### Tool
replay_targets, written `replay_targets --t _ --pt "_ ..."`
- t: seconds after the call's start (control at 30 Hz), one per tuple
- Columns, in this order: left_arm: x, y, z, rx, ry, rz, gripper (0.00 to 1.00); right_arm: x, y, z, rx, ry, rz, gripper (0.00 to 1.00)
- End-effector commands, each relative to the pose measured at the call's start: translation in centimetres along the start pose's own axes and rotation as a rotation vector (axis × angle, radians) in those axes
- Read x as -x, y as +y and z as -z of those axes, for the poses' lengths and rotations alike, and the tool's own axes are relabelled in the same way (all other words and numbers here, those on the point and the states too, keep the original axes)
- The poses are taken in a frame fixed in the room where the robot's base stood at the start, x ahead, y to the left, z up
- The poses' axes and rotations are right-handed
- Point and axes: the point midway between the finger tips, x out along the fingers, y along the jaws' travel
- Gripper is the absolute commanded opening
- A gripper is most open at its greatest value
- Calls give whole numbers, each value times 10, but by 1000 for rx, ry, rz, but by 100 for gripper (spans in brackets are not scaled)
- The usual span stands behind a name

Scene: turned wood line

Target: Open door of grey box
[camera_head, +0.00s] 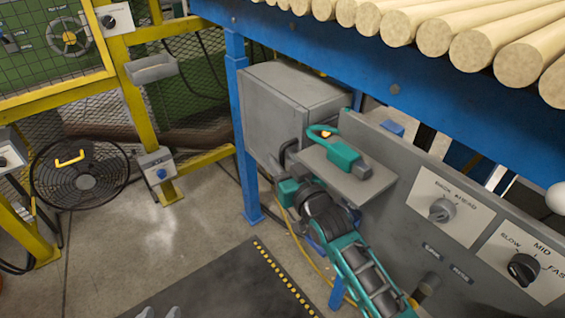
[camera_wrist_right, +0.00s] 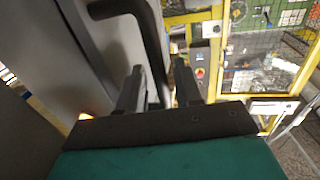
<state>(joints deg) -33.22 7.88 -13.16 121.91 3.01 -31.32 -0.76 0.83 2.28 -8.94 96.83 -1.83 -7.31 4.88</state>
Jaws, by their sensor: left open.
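The grey box (camera_head: 262,122) hangs below the blue beam, beside the blue post. Its door appears closed in the head view. A dark bent handle (camera_head: 284,150) is on its lower right part; it shows large in the right wrist view (camera_wrist_right: 150,35). My right gripper (camera_wrist_right: 158,75) is at the handle, its fingers apart with the black bar between them and a gap visible beside it. In the head view its fingers are mostly hidden by the handle and its teal palm. My left gripper (camera_head: 159,312) is open and empty, only its fingertips showing at the bottom edge.
A teal tool (camera_head: 340,152) lies on a small grey shelf (camera_head: 372,186) right of the box, close to my right arm. A grey control panel (camera_head: 410,220) with knobs stands at right. Wooden rods (camera_head: 450,35) lie above. A black fan (camera_head: 80,175) stands at left; floor between is clear.

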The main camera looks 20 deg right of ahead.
Motion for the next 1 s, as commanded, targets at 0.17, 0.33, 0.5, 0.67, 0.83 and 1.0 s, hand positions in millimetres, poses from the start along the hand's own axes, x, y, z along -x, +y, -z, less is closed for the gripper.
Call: replay_targets --t 0.17,0.33,0.5,0.67,0.83,1.0 --pt "0 0 2 -1 3 -1 43 0 0 0 -1 0 0 35" --pt "0 0 1 -1 2 0 43 0 0 0 0 0 0 25" --pt "0 -1 -1 -3 -2 1 43 0 0 0 0 0 0 9" --pt "-1 -2 -3 -4 -6 2 43 0 0 0 0 0 0 0" --pt "-1 -3 -4 -5 -8 4 43 0 0 0 0 0 0 0" --pt "-1 -3 -3 -6 -7 5 43 0 0 0 0 0 0 0"
